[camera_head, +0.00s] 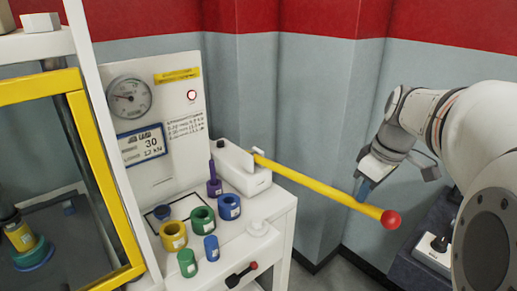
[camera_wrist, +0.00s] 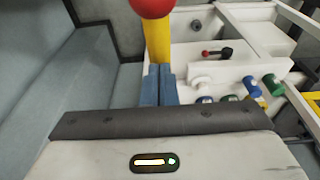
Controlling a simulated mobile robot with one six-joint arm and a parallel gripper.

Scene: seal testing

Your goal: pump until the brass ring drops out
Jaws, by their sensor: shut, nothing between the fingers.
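The pump lever, a yellow bar (camera_head: 315,186) with a red ball end (camera_head: 390,219), reaches right from a white pump block (camera_head: 240,172). My gripper (camera_head: 363,190) is shut and empty, its blue fingertips right by the bar near the ball. The wrist view shows the closed fingers (camera_wrist: 160,84) in line with the yellow bar (camera_wrist: 158,46); I cannot tell whether they touch it. Inside the yellow-framed press at left, a brass-coloured ring (camera_head: 20,238) sits around a dark stem above a green and blue piece. Its lower side is partly hidden.
Several coloured rings, including a yellow one (camera_head: 173,235), stand on the white bench (camera_head: 283,209). The grey wall is close behind.

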